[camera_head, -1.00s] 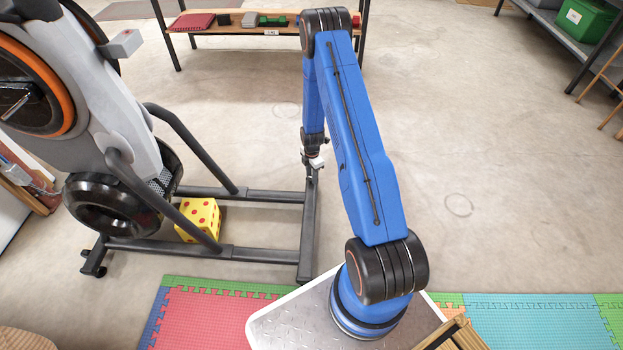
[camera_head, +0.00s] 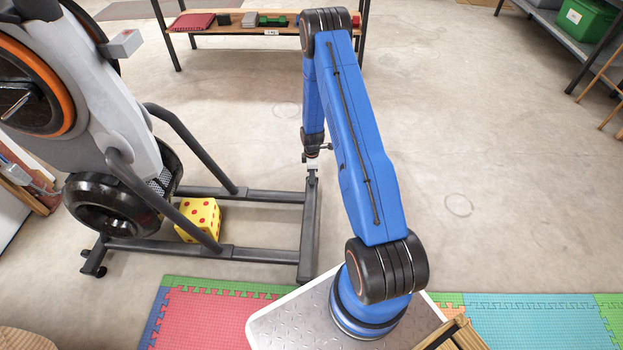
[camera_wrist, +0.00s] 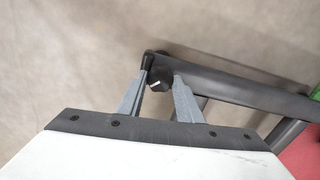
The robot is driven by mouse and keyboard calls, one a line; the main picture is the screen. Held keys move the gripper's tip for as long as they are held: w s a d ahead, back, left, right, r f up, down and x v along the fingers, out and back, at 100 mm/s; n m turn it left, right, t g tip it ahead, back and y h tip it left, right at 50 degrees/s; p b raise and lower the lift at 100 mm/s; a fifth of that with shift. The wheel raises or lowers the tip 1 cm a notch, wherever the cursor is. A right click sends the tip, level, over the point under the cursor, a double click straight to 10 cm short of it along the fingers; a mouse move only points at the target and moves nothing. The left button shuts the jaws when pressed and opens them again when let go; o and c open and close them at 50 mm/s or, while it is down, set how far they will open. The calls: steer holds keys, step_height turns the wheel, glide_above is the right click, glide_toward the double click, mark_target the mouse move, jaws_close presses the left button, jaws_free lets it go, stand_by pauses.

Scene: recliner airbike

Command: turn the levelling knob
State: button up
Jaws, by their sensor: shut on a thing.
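The levelling knob (camera_wrist: 159,78) is a small black knob with a white mark, at the end of the bike's dark floor bar (camera_wrist: 235,90). In the wrist view my gripper (camera_wrist: 160,75) has its two grey fingers on either side of the knob, shut on it. In the head view my gripper (camera_head: 312,162) is at the far end of the exercise bike's right-hand floor bar (camera_head: 309,235), pointing down. The knob is too small and covered to make out in the head view.
The exercise bike (camera_head: 110,120) stands at the left, with a yellow die (camera_head: 199,219) inside its frame. A shelf (camera_head: 235,27) with small items is at the back. Open floor (camera_head: 480,130) lies to the right. Foam mats (camera_head: 220,315) are in front.

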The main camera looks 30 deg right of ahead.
steer(key=shift+m, duration=0.3)
steer(key=shift+m, duration=1.7)
steer(key=shift+m, duration=1.7)
steer(key=shift+m, duration=1.6)
